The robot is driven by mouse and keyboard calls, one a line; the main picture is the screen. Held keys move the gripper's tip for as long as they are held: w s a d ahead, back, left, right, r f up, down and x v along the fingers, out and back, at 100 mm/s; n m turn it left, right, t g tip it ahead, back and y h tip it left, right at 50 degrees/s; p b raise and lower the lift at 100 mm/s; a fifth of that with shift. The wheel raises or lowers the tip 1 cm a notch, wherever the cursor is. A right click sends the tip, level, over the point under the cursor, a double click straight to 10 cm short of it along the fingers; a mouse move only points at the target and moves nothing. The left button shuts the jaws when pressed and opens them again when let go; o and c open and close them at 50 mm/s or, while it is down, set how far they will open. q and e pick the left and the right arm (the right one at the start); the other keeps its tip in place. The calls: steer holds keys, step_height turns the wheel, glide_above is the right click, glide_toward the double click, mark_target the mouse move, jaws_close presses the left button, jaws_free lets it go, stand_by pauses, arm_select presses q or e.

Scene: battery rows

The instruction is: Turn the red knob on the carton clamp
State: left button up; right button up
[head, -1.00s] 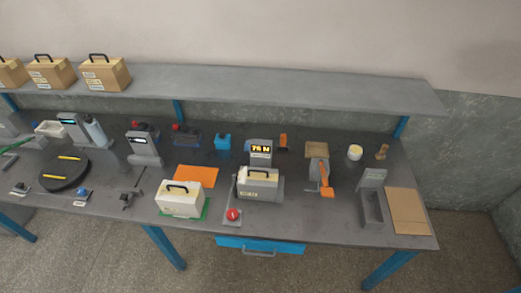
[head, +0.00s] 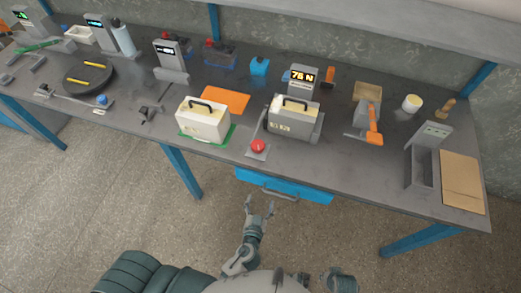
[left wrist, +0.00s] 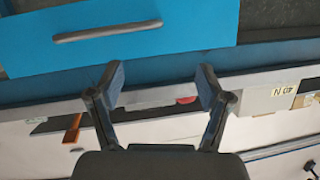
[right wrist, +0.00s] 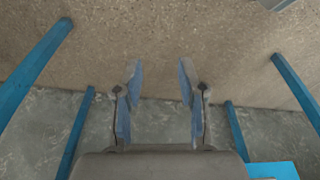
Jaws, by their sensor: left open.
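The red knob (head: 258,146) sits on a small grey plate at the table's front edge, left of the carton clamp (head: 317,128). The clamp is a grey cradle around a cream carton (head: 292,116) with a black handle. A display (head: 301,77) behind it reads about 76 N. My left gripper (head: 260,203) is open and empty, in front of and below the table edge, apart from the knob. In the left wrist view, a red sliver of the knob (left wrist: 186,100) shows between the open fingers (left wrist: 162,78). My right gripper (right wrist: 160,72) is open and empty, facing the floor.
A blue drawer (head: 285,188) with a grey handle hangs under the table edge near my left gripper. Another cream carton (head: 203,121) on a green mat stands left of the knob. An orange-handled tool (head: 374,126) is to the right. Blue table legs (head: 183,172) stand below.

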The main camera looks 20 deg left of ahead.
arm_select(q)
step_height(320, 180, up, 11)
steer(key=a+n+t+y+b, duration=0.2)
steer(key=n+t+y, duration=0.1)
arm_select(e)
step_height(320, 180, up, 5)
steer(key=s, duration=0.1)
arm_select(q)
steer(key=p, duration=0.3)
glide_toward(257, 153)
steer(key=w, duration=0.2)
steer(key=w+r, duration=0.1)
steer(key=shift+w+a+r+h, duration=0.1)
steer(key=shift+w+a+h, duration=0.15)
steer(key=shift+a+h, duration=0.15)
steer(key=w, duration=0.3)
steer(key=w+a, duration=0.1)
steer(key=w, duration=0.4)
steer(key=shift+w+a+f, duration=0.25)
steer(key=shift+w+a, duration=0.1)
steer(key=shift+a, duration=0.05)
arm_select(e)
step_height(257, 153, down, 8)
steer(key=shift+w+f, duration=0.15)
steer(key=shift+w, duration=0.25)
steer(key=shift+a, duration=0.1)
arm_select(q)
steer(key=c, duration=1.2)
arm_select(e)
steer(key=shift+f, duration=0.1)
